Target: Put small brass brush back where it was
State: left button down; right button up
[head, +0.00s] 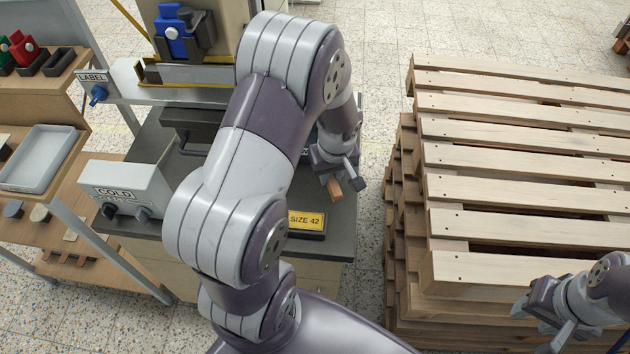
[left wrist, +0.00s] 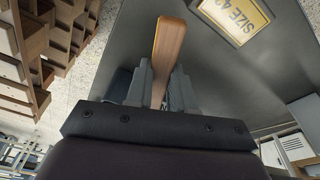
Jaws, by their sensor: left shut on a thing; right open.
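The small brass brush shows as a wooden handle (left wrist: 169,45) in the left wrist view, standing out between the fingers of my left gripper (left wrist: 157,85). Its bristle end is hidden. In the head view the end of the wooden handle (head: 335,188) shows below my left gripper (head: 342,182), which is shut on it above the right edge of the dark bench top (head: 345,222). My right gripper (head: 556,325) is at the lower right beside the pallets, open, with nothing seen in it.
A yellow SIZE 42 plate (head: 306,222) lies on the bench. A COLD control box (head: 125,188) stands at the left, near a side table with a grey tray (head: 40,158). Stacked pallets (head: 520,185) fill the right. My left arm hides much of the bench.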

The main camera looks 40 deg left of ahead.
pick_arm(q)
send_over(310, 191)
jog(key=f, duration=0.3)
jog(key=shift+s+d, duration=0.15)
jog(key=shift+s, duration=0.05)
notch_tip(310, 191, down, 4)
jog(key=shift+s+d+r, duration=0.1)
jog(key=shift+d, duration=0.05)
jog(key=shift+f, duration=0.2)
jog(key=shift+f+b, duration=0.1)
jog(key=shift+b, duration=0.3)
jog(key=c, duration=1)
grip_release()
notch_tip(310, 191, up, 12)
jog(key=s+d+r+p, duration=0.1)
jog(key=d+p, duration=0.1)
jog(key=s+d+r+m, duration=0.1)
jog(key=s+d+m, duration=0.1)
jog(key=d+m, duration=0.1)
jog(key=s+d+r+m+h, duration=0.1)
jog(key=s+d+r+m, duration=0.1)
jog(key=s+d+m, duration=0.1)
jog(key=s+d+r+m, duration=0.1)
jog(key=s+d+m, duration=0.1)
jog(key=d+m, duration=0.2)
jog(key=shift+s+d+r, duration=0.15)
jog(key=shift+d, duration=0.7)
